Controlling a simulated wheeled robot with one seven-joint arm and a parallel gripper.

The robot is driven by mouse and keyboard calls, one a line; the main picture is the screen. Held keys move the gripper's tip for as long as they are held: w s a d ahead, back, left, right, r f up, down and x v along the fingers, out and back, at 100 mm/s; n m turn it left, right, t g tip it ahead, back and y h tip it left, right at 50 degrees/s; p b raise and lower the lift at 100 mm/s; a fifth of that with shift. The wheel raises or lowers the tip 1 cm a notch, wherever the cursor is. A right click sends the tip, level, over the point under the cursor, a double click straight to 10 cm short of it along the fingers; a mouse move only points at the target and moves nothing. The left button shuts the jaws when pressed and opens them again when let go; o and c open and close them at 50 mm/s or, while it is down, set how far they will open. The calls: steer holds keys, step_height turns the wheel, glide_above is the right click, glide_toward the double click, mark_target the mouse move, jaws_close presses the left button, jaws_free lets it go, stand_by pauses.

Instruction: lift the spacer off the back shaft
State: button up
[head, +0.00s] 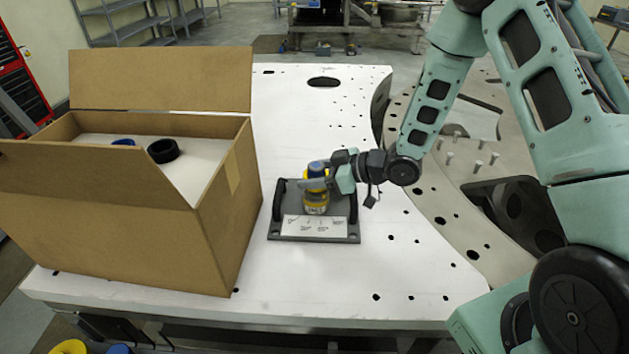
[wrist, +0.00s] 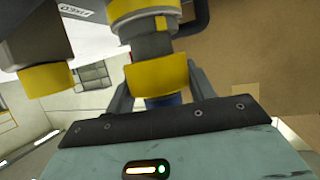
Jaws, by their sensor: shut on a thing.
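The grey turret plate (head: 274,222) lies on the white table, with a black handle at each side and a white label along its front. Yellow-banded shaft parts (head: 316,207) stand near its middle, with a blue spacer (head: 317,168) showing behind and above them. My gripper (head: 315,184) reaches in from the right and is shut on the blue spacer. In the wrist view, a little of the blue spacer (wrist: 166,99) shows between the fingers, behind a yellow ring (wrist: 158,76). A second yellow ring (wrist: 46,79) is left of it. The spacer's lower end and the back shaft are hidden.
An open cardboard box (head: 224,200) stands left of the plate. A black ring (head: 163,151) and a blue piece (head: 123,142) show in it. The table (head: 330,280) is clear in front of the plate. A large curved metal part (head: 480,230) lies at the right.

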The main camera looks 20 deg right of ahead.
steer(key=shift+r+b, duration=0.75)
steer(key=shift+r, duration=3.25)
